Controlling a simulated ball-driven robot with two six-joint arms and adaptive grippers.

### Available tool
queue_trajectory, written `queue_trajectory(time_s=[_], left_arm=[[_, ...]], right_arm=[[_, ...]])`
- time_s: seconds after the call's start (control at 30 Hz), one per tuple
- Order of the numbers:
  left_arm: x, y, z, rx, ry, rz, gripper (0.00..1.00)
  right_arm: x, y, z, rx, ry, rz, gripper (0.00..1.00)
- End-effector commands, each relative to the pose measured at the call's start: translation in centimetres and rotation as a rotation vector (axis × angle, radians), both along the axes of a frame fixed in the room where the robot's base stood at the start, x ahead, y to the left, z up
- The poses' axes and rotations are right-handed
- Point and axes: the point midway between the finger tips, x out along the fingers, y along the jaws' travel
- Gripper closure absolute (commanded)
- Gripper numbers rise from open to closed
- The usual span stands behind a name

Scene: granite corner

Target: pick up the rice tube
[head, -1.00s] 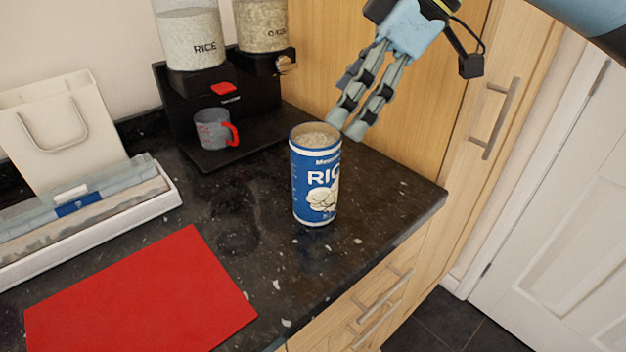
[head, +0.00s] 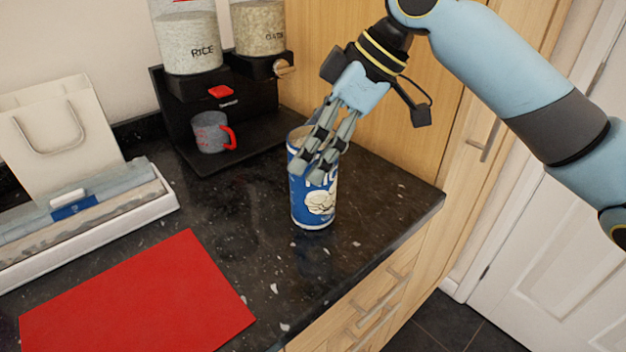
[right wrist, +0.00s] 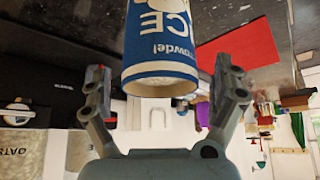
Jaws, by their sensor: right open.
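The rice tube (head: 313,204) is a blue and white cylinder standing upright on the dark granite counter. My right gripper (head: 312,170) is in front of its upper part in the head view and hides some of its rim and label. In the right wrist view the rice tube (right wrist: 160,45) appears upside down, with its rim between and beyond the fingertips of my right gripper (right wrist: 168,82). The fingers are open, with a gap showing on each side of the tube. I cannot tell of any contact. My left gripper is not in view.
A black dispenser stand (head: 175,100) with rice and oats containers and a grey cup (head: 209,133) stands behind left. The counter's right edge is near the tube.

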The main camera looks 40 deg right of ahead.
Motion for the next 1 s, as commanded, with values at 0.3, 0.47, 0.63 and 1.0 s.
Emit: queue_trajectory(time_s=[0.3, 0.47, 0.63, 1.0], left_arm=[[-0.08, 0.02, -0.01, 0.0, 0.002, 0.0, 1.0], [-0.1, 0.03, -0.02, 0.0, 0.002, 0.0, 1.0], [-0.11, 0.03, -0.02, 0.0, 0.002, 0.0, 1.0], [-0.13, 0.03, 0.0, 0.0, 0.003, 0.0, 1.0]], right_arm=[[-0.01, -0.02, 0.03, 0.0, 0.0, 0.0, 0.33], [-0.03, -0.02, 0.03, 0.001, 0.001, 0.0, 0.54], [-0.02, -0.02, 0.03, 0.0, 0.0, -0.001, 0.76], [0.03, -0.01, 0.4, 0.001, -0.002, 0.0, 0.9]])
